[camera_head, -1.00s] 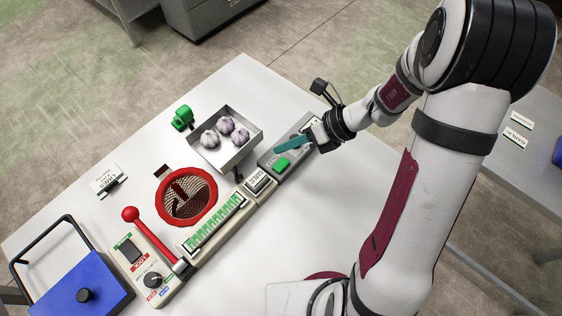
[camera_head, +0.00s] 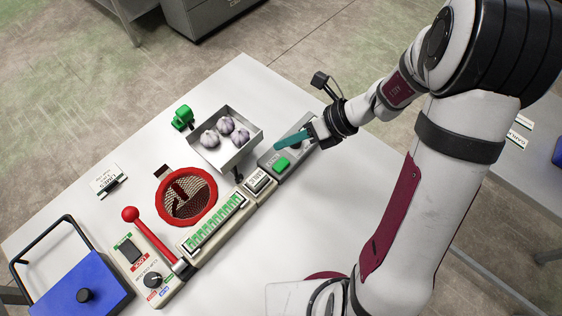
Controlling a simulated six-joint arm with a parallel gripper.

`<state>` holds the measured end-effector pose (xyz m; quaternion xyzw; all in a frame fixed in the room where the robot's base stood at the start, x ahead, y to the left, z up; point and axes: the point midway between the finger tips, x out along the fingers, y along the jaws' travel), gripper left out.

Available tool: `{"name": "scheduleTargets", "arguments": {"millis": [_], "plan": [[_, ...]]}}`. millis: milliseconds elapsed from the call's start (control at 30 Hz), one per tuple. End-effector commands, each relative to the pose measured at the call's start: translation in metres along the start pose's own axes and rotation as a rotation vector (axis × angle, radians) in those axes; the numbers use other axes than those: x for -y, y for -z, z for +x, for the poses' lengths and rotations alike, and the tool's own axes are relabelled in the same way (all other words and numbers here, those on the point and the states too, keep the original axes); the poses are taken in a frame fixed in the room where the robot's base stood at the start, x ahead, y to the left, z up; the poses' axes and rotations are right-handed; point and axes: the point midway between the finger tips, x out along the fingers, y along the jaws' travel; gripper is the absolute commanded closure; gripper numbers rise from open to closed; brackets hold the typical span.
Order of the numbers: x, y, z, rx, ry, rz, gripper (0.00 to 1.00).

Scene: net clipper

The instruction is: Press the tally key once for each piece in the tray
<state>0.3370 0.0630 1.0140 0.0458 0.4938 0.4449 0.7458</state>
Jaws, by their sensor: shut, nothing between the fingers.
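A metal tray (camera_head: 250,146) stands near the back of the white table and holds 3 garlic bulbs (camera_head: 225,128). In front of it to the right is a grey box with a green key (camera_head: 281,163). Beside that box, to the left, is a pale unit with a dark-framed key (camera_head: 261,182), whose label is too small to read surely. My gripper (camera_head: 278,144) is shut and empty, its teal fingers pointing left above the grey box, just behind the green key. I cannot tell whether the fingertips touch the box.
A red-rimmed net (camera_head: 160,208), a green-striped strip (camera_head: 215,222) and a red-knobbed lever (camera_head: 130,214) stand left of the tray. A blue device with a black handle (camera_head: 85,285) is at front left. A green object (camera_head: 182,118) is behind the tray. The front right tabletop is clear.

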Motion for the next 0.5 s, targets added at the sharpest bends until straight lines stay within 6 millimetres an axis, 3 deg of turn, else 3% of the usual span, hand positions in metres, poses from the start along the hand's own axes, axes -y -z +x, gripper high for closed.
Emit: {"name": "scheduleTargets", "arguments": {"millis": [133,500], "plan": [[-0.0112,-0.0111,-0.0155,0.0,0.002,-0.001,1.0],[-0.0096,-0.0089,-0.0128,-0.001,0.0,0.002,1.0]]}}
